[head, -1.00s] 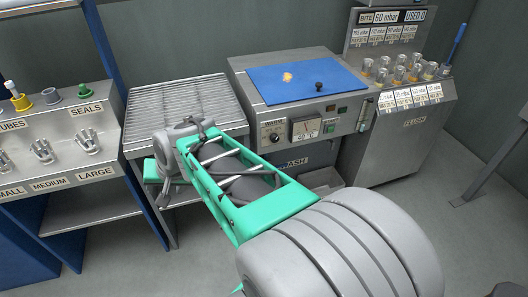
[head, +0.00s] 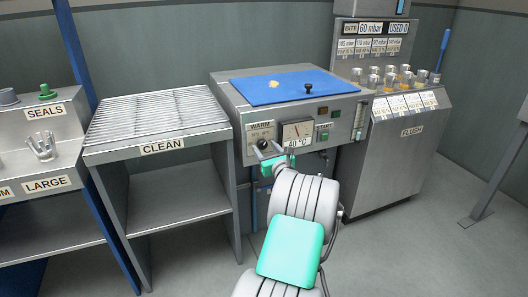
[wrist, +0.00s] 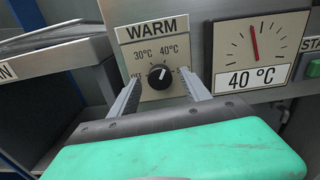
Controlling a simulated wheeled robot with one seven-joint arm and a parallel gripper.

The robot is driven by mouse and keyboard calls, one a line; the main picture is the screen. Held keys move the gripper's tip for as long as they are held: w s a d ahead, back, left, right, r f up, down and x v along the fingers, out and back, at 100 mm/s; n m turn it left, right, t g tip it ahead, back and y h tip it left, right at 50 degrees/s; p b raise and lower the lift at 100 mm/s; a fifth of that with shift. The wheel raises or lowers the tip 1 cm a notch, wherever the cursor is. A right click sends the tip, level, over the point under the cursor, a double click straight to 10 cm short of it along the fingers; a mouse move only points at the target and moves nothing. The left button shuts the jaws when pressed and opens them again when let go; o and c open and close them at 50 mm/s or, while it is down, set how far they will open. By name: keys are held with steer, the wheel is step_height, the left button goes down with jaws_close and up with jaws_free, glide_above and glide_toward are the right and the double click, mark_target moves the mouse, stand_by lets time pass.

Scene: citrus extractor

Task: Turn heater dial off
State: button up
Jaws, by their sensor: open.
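The heater dial is a small black knob (wrist: 159,77) on the plate labelled WARM, marked OFF, 30 °C and 40 °C. Its white pointer line tilts up and slightly right, towards the 40 °C mark. The dial also shows in the head view (head: 263,143), on the machine's front. My gripper (wrist: 162,82) is open and faces the panel. Its two grey fingers appear left and right of the dial, with the knob between them in the picture. Whether the fingertips touch the panel or knob cannot be told. The right finger partly covers the plate's lower right marking.
A gauge (wrist: 258,52) reading 40 °C sits just right of the dial, with a green START button (head: 324,135) beyond. The CLEAN rack (head: 160,108) stands close on the left. The FLUSH unit (head: 395,160) with glasses stands right. A blue lid (head: 285,88) tops the machine.

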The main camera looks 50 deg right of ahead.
steer(key=shift+w+d, duration=0.35)
steer(key=shift+w, duration=0.2)
steer(key=shift+c, duration=0.6)
jaws_close()
